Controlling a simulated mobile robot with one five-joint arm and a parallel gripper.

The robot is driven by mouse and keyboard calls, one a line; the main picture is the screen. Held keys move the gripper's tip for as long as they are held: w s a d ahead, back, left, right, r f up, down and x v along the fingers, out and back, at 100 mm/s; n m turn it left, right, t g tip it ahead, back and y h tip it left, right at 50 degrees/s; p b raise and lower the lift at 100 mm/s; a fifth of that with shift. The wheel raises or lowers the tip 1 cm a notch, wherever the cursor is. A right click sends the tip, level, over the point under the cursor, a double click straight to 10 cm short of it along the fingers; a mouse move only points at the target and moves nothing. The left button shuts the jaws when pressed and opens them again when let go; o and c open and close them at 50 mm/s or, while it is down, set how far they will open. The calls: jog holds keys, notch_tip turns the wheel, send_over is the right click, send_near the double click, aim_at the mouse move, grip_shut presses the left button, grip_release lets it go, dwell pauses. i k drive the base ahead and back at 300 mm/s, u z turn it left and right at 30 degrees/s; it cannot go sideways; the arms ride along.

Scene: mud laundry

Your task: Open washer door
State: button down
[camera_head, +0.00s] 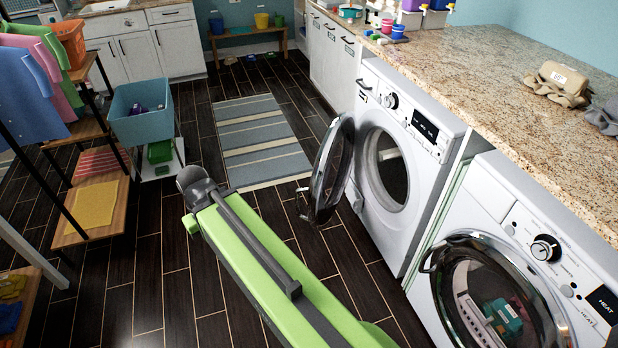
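The washer (418,206) is the white front-loader at the centre right, under the counter. Its round door (334,170) stands swung wide open to the left of the drum opening (392,168). A dark handle (301,200) shows at the door's outer edge. My green arm reaches from the bottom of the picture up to the left, in front of the washer and apart from the door in the picture. The arm's far end is a dark rounded joint; no gripper fingers can be made out.
A second white machine marked HEAT (534,258), with its round door shut, stands at the lower right. A striped rug (258,142) lies on the dark floor. A blue bin (142,122) and a clothes rack (100,205) are at the left. Floor left of the washer door is clear.

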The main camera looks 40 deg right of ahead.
aim_at(344, 126)
jog(key=z, duration=0.05)
jog(key=i, duration=1.1)
